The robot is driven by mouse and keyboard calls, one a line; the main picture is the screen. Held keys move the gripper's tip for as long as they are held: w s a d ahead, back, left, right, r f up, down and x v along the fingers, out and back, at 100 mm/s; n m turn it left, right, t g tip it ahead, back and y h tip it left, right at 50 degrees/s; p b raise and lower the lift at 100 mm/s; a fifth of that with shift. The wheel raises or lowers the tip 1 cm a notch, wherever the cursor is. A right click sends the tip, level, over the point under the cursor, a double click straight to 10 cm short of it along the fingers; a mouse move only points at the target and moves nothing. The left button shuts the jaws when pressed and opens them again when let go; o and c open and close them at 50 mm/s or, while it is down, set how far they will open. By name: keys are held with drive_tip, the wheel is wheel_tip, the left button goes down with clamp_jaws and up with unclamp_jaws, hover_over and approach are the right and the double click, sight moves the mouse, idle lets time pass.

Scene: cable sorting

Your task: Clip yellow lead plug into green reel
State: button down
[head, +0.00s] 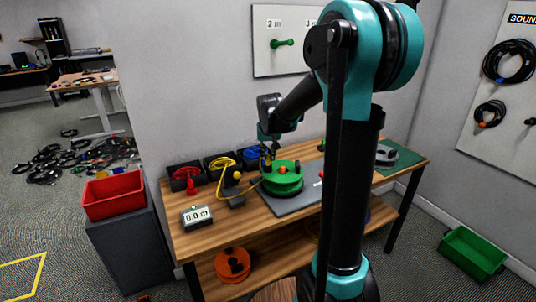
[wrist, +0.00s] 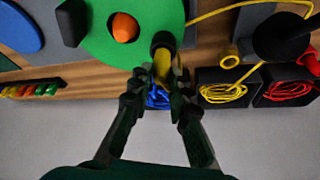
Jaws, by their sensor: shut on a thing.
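The green reel (head: 284,184) lies flat on a grey mat on the workbench, with an orange knob at its middle. It fills the top of the wrist view (wrist: 105,45). My gripper (wrist: 160,88) is shut on the yellow lead plug (wrist: 163,60) at the reel's rim. A black round part (wrist: 163,40) meets the plug's far end; I cannot tell whether it is the plug's tip or a clip on the reel, nor whether the plug is seated. The yellow lead (wrist: 215,12) runs from the reel toward a black guide. In the head view my gripper (head: 267,150) is above the reel's back left edge.
Black bins with red (head: 185,173), yellow (head: 221,163) and blue (head: 250,155) cables stand behind the reel. A meter reading 0.0 m (head: 197,217) is at the front left. A red crate (head: 113,197) stands left of the bench. My arm hides part of the bench's right.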

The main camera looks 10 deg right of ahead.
drive_tip(key=c, duration=1.3)
unclamp_jaws()
drive_tip(key=shift+c, duration=0.2)
drive_tip(key=v, duration=1.2)
drive_tip(key=s+d+f, duration=0.2)
drive_tip(key=s+f, duration=0.9)
drive_tip(key=s, duration=0.1)
drive_tip(key=s+d+f, duration=0.2)
drive_tip(key=s+f, duration=0.8)
drive_tip(key=s, duration=0.3)
drive_tip(key=shift+d+f+n, duration=0.25)
drive_tip(key=shift+f+n, duration=0.15)
drive_tip(key=shift+s, duration=0.1)
